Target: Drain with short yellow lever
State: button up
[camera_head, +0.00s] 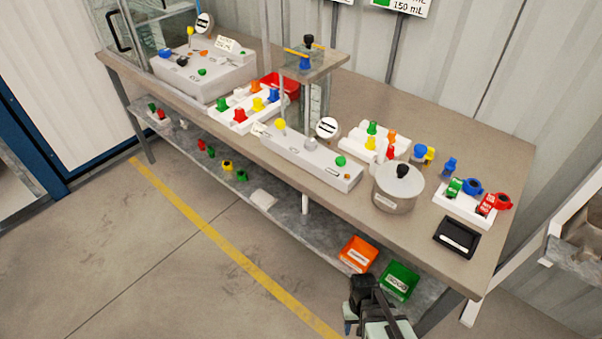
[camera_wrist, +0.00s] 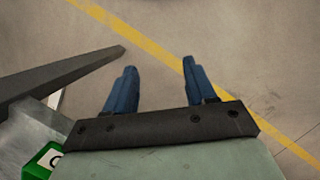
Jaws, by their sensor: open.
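Several yellow parts show in the head view; I cannot tell for sure which is the short yellow lever. A yellow knob (camera_head: 280,124) stands on the long grey pump base (camera_head: 318,165) at the table's middle. A yellow bar (camera_head: 296,51) lies on top of the clear-walled stand (camera_head: 318,66) behind it. A yellow-topped post (camera_head: 190,32) rises from the grey pump unit (camera_head: 205,80) at the back left. My gripper (camera_head: 356,322) is low in front of the table, away from all of these. In the wrist view its blue fingers (camera_wrist: 158,75) are apart and empty, over the floor.
The table (camera_head: 480,145) also holds a steel pot (camera_head: 397,188), a black box (camera_head: 457,236), and white trays of coloured fittings. Orange (camera_head: 358,253) and green (camera_head: 400,281) bins sit on the lower shelf near my gripper. The floor in front is clear.

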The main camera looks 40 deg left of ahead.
jog(key=a+r+n+t+y, duration=0.1)
jog(key=a+r+n+t, duration=0.2)
jog(key=a+r, duration=0.75)
jog(key=s+a+r+n+t, duration=0.1)
jog(key=a+r+n+t, duration=0.25)
jog(key=a, duration=1.35)
jog(key=a+r+n+t+y, duration=0.1)
jog(key=a+r+n+t, duration=0.25)
jog(key=a+r, duration=0.75)
jog(key=n+t+h, duration=0.1)
jog(key=n+t, duration=0.6)
jog(key=n, duration=0.1)
send_near(287, 134)
jog(key=s+a+f, duration=0.2)
jog(key=s+f, duration=0.1)
jog(key=s, duration=0.2)
notch_tip(287, 134, up, 4)
jog(key=n+t+h, duration=0.2)
jog(key=n+t, duration=0.1)
jog(key=n, duration=0.1)
jog(key=w+d+n, duration=0.1)
jog(key=w, duration=0.3)
jog(key=w+d, duration=0.1)
jog(key=w, duration=0.4)
jog(key=w+d+n, duration=0.1)
jog(key=w, duration=0.4)
jog(key=shift+d+r+n, duration=0.1)
jog(key=shift+d+n, duration=0.1)
jog(key=shift+n, duration=0.1)
grip_shut()
